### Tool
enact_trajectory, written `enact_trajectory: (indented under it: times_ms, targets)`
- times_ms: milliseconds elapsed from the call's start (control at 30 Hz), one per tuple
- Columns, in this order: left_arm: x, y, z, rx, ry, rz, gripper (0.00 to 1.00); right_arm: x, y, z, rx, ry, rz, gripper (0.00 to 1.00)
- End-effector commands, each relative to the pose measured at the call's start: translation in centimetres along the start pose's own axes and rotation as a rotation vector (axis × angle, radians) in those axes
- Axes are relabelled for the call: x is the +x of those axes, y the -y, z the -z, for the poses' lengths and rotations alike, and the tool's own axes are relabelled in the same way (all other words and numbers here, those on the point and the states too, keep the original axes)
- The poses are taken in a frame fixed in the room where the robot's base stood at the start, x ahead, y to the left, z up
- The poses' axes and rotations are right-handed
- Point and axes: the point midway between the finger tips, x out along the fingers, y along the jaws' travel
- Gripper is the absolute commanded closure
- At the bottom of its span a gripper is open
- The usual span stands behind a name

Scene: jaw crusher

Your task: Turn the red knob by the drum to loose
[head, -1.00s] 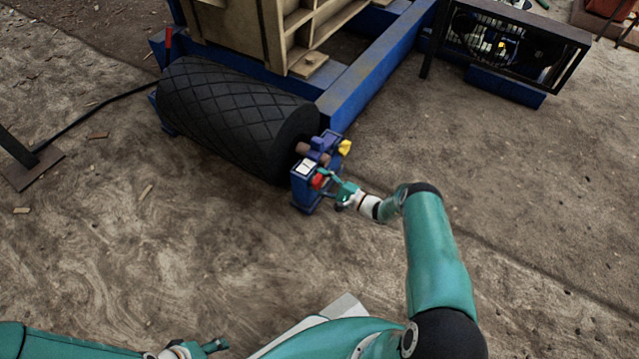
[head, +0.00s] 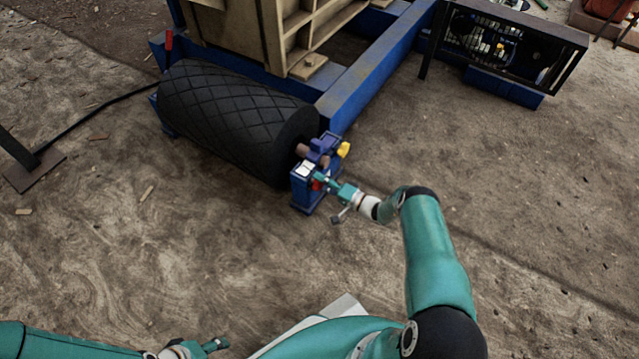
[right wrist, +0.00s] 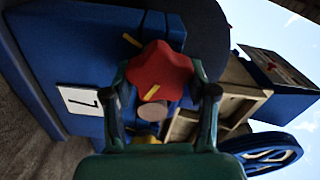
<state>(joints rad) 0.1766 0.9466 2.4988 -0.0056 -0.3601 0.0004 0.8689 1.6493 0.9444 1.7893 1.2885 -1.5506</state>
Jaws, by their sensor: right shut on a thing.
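The red knob (head: 317,186) sits on the blue bearing block (head: 303,198) at the near right end of the black drum (head: 235,120). In the right wrist view the knob (right wrist: 160,70) is lobed, with a yellow stripe on its lower part. A separate yellow mark (right wrist: 131,40) shows on the blue housing at its upper left. My right gripper (head: 322,180) is shut on the knob, one finger on each side in the wrist view (right wrist: 164,85). My left gripper (head: 215,346) is at the bottom edge, away from the drum; its jaw opening is unclear.
A white label (right wrist: 82,101) is on the blue block. A yellow part (head: 344,149) sits right beside the block. The blue frame (head: 375,62) runs behind, and a black guard (head: 515,45) stands at the upper right. The ground around the block is open.

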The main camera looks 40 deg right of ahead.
Motion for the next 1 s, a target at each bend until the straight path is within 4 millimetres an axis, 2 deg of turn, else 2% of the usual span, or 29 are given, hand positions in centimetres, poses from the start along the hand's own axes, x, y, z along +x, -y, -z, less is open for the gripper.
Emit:
enact_trajectory:
  times_ms: [33, 467, 500, 633, 1000]
  targets:
    - [0.00, 0.00, 0.00, 0.000, 0.000, 0.000, 0.46, -0.26, -0.50, -0.63, 0.004, 0.008, -0.008, 0.78]
    - [0.00, 0.00, 0.00, 0.000, 0.000, 0.000, 0.46, -0.28, -0.53, -0.63, -0.004, 0.008, -0.009, 0.78]
    - [0.00, 0.00, 0.00, 0.000, 0.000, 0.000, 0.46, -0.28, -0.53, -0.62, -0.004, 0.007, -0.009, 0.38]
    - [0.00, 0.00, 0.00, 0.000, 0.000, 0.000, 0.46, -0.24, -0.45, -0.48, -0.006, 0.005, -0.008, 0.18]
    - [-0.07, -0.02, 0.01, 0.000, 0.000, 0.000, 0.46, -0.33, -0.16, -0.15, -0.011, 0.002, -0.003, 0.18]
